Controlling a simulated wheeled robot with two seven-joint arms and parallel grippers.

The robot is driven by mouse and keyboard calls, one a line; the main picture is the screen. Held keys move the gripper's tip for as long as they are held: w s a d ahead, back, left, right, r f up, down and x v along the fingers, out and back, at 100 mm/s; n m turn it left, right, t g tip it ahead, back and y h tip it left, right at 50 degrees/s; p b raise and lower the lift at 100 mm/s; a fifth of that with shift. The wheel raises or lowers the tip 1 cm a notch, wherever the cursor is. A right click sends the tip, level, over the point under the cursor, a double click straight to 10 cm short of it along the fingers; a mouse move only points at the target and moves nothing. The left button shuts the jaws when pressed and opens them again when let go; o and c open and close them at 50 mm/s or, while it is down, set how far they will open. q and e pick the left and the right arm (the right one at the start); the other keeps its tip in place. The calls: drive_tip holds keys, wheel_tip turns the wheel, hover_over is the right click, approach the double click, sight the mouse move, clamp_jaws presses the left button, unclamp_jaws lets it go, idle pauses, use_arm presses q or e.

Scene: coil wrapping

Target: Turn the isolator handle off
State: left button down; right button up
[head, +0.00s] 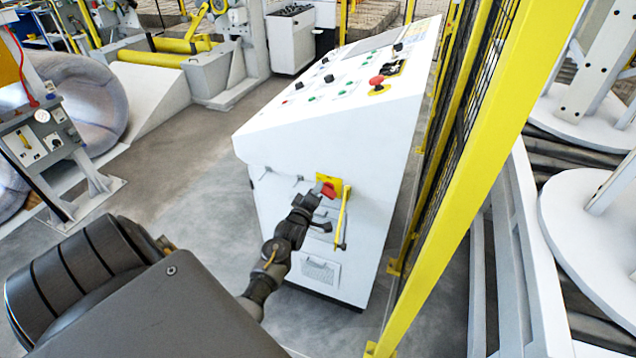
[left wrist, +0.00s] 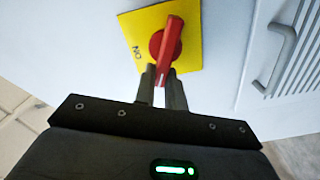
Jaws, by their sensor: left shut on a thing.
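The red isolator handle (head: 328,190) sits on a yellow plate (head: 336,181) on the end face of the white control cabinet (head: 350,140). In the left wrist view the handle (left wrist: 168,42) is a red rotary lever on the yellow plate (left wrist: 138,24), which carries the word ON. The lever's grip points down toward my gripper, tilted slightly. My left gripper (head: 316,195) is shut on the lever, with one finger on each side of it in the left wrist view (left wrist: 161,80). My right gripper is not in view.
A yellow bar with a dark end (head: 342,218) hangs just right of the handle. A yellow-framed mesh fence (head: 455,170) stands close on the right. The cabinet's sloped top carries buttons and a red mushroom button (head: 376,80). Open floor (head: 190,180) lies to the left.

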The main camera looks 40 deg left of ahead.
use_arm(q)
drive_tip(key=n, duration=0.2)
drive_tip(key=f+n, duration=0.1)
drive_tip(key=n, duration=0.2)
drive_tip(key=shift+a+f, duration=0.1)
drive_tip(key=shift+a, duration=0.05)
idle(0.4)
drive_tip(key=c, duration=1.5)
unclamp_jaws()
drive_tip(key=shift+o, duration=0.2)
drive_tip(key=shift+s, duration=0.1)
drive_tip(key=b+v, duration=0.1)
drive_tip(key=v, duration=0.9)
drive_tip(key=shift+s, duration=0.35)
